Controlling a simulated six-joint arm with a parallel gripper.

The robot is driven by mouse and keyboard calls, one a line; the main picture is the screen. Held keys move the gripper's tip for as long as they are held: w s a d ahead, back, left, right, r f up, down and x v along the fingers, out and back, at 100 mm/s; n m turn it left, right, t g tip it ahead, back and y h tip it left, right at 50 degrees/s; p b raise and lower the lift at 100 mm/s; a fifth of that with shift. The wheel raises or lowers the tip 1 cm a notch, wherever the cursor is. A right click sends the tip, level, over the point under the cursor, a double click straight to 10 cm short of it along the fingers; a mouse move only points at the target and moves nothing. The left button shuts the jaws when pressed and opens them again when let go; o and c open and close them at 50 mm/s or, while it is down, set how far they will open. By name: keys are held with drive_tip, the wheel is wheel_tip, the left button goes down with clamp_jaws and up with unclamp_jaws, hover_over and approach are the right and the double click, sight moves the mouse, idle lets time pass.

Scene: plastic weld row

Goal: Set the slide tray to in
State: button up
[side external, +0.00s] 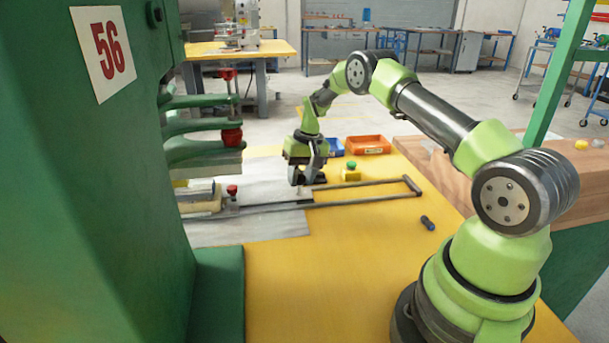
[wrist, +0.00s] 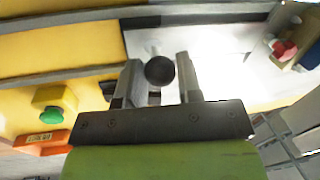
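My gripper (side external: 307,180) is low over the slide, left of the rails' outer end in the side view. In the wrist view its fingers (wrist: 160,82) stand apart, one on each side of a round black knob (wrist: 160,70). I cannot tell whether they touch it. A pale plate (side external: 265,228) lies under the rails on the press side and also shows in the wrist view (wrist: 225,50). The slide tray itself is not clearly distinguishable; my gripper hides the knob in the side view.
A green button on a yellow box (side external: 351,172) stands close right of my gripper. A dark cylinder (side external: 428,222) lies near the crossbar.

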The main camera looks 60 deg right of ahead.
drive_tip(key=o, duration=0.4)
drive_tip(key=r, duration=0.3)
drive_tip(key=d+r, duration=0.1)
drive_tip(key=r, duration=0.2)
drive_tip(key=s+r, duration=0.1)
drive_tip(key=r, duration=0.2)
drive_tip(key=shift+d+r, duration=0.35)
drive_tip(key=shift+r, duration=0.05)
